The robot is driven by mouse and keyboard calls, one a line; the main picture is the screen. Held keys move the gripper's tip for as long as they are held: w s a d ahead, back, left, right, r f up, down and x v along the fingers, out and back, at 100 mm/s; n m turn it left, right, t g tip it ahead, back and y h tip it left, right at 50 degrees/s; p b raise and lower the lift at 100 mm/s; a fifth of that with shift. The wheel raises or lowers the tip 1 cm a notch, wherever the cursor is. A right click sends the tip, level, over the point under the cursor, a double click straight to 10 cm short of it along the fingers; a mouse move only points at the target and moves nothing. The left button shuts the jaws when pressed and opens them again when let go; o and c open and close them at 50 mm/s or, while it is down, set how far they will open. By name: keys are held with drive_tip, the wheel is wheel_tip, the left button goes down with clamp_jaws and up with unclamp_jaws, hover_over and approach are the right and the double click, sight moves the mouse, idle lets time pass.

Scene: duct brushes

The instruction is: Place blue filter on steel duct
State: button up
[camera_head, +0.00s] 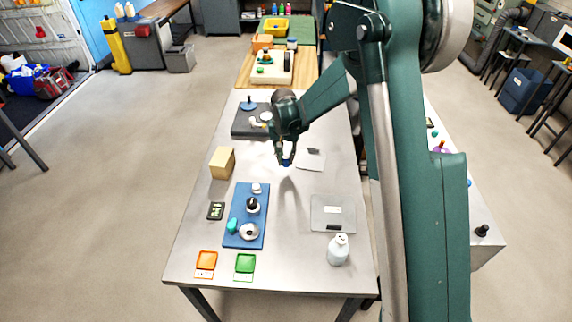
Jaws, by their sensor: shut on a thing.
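My gripper (285,152) hangs over the middle of the steel-topped table. It is shut on a small dark blue thing, which looks like the blue filter (287,162). Most of the filter is hidden by the fingers. It appears to be held above the tabletop, with a faint shadow below. I cannot surely pick out the steel duct. A round silvery piece (249,232) lies on a blue mat (247,193) at the near left of the gripper. A dark tray (241,128) behind the gripper holds small pale and blue pieces.
A tan block (222,162) stands left of the gripper. Bare table (295,260) shows between the mat and the bottle. My arm covers the right side.

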sight(286, 163)
drive_tip(key=shift+f, duration=1.85)
drive_tip(key=shift+f+b, duration=0.2)
drive_tip(key=shift+b, duration=0.15)
drive_tip(key=o, duration=0.8)
drive_tip(key=shift+r, duration=0.15)
drive_tip(key=r, duration=0.4)
drive_tip(key=s+r+p, duration=0.1)
drive_tip(key=r, duration=0.7)
drive_tip(key=shift+s+a, duration=0.15)
drive_tip(key=shift+s, duration=0.05)
